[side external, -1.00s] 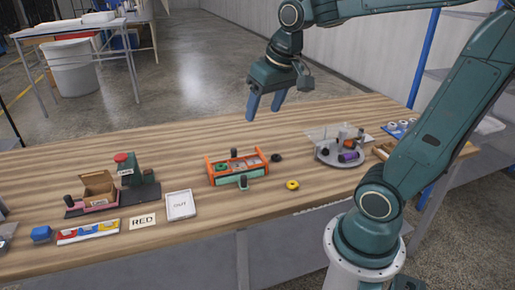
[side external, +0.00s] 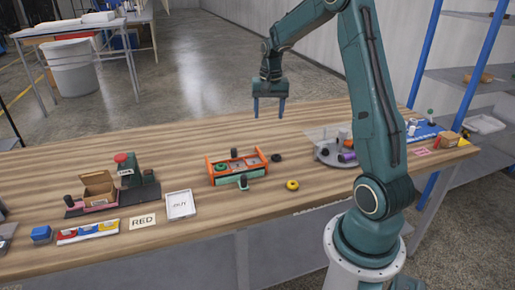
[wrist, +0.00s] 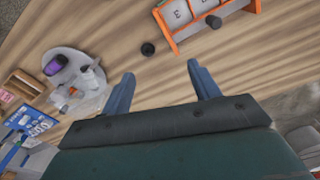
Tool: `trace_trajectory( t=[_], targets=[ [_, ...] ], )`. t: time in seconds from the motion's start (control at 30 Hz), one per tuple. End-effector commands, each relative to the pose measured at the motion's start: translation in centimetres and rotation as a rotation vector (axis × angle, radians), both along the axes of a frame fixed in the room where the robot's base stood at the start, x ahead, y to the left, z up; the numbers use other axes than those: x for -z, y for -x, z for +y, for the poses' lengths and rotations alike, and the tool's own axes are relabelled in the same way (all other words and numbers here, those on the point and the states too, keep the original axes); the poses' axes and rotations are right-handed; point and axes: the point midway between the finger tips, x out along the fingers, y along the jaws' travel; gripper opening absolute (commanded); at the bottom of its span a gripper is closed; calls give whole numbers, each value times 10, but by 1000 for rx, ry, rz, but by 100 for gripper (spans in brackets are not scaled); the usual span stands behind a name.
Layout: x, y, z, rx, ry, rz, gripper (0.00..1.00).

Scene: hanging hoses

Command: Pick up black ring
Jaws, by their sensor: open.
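The black ring (side external: 277,157) lies on the wooden table just right of the orange tray in the side view. It also shows in the wrist view (wrist: 148,48) as a small dark round piece beside the tray's end. My gripper (side external: 269,112) is open and empty, pointing down, held well above the table toward its far edge. In the wrist view, the two blue fingers (wrist: 161,72) are spread apart, with the ring beyond their tips, nearer the left finger. Nothing covers the ring.
The orange tray (side external: 211,178) with compartments stands left of the ring. A yellow ring (side external: 292,184) lies nearer the front. A round grey stand with small parts (side external: 325,155) is to the right, partly behind my arm. Bare wood surrounds the ring.

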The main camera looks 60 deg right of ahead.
Motion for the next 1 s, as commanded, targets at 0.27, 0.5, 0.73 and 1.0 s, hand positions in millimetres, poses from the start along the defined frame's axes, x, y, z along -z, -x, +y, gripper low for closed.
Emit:
trace_trajectory(
  t=[0.27,0.5,0.73,1.0],
  targets=[
    [48,9,-51,145,-40,41,61],
    [57,12,-60,175,-47,47,61],
    [63,12,-60,173,-47,49,61],
    [96,12,-59,172,-49,51,61]
  ],
)
